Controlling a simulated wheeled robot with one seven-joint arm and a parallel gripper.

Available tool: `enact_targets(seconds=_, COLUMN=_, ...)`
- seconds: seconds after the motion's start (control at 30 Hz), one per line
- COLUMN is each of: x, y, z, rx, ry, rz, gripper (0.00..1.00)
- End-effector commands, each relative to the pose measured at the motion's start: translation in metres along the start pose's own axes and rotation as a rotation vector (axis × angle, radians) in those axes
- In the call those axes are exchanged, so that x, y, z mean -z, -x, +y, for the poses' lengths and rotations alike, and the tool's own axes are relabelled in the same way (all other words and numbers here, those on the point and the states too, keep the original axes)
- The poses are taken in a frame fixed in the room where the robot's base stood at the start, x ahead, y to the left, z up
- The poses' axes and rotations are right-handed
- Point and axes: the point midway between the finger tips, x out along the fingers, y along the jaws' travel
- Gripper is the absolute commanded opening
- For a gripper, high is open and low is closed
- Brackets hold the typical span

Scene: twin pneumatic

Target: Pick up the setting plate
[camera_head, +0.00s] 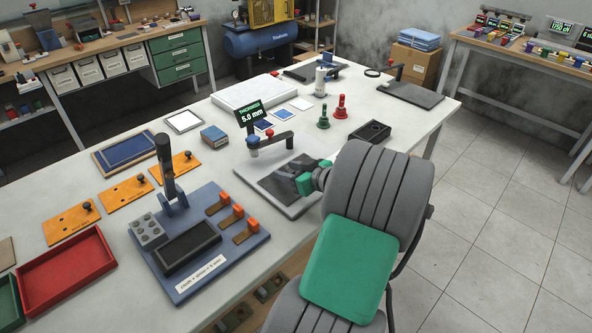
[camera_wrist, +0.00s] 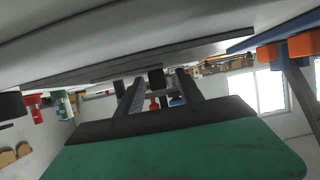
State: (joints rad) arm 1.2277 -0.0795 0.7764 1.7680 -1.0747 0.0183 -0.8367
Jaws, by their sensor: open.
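No label in view says which item is the setting plate. A dark flat plate (camera_head: 275,186) lies on the light grey base of the thickness gauge (camera_head: 253,142), whose display reads 5.0 mm. Orange plates with black knobs (camera_head: 126,191) lie at the left of the table. My gripper (camera_head: 294,181) is low over the right part of the dark plate, partly covering it. In the wrist view, its two grey fingers (camera_wrist: 158,84) are apart, with no plate clearly between them. Contact with the dark plate cannot be told.
A blue fixture (camera_head: 205,262) with an upright lever and orange clamps stands front left. A red tray (camera_head: 72,270) lies at far left.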

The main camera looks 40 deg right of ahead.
Motion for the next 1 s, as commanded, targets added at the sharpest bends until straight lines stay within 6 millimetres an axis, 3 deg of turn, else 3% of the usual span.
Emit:
enact_targets(seconds=0.17, x=-0.0004, y=0.0002, z=0.0009, rx=-0.002, ry=-0.001, rz=0.000, gripper=0.43)
enact_targets(seconds=0.7, x=-0.0007, y=0.0011, z=0.0016, rx=-0.003, ry=-0.002, rz=0.000, gripper=0.00)
enact_targets(seconds=1.0, x=-0.0007, y=0.0011, z=0.0016, rx=-0.003, ry=-0.002, rz=0.000, gripper=0.00)
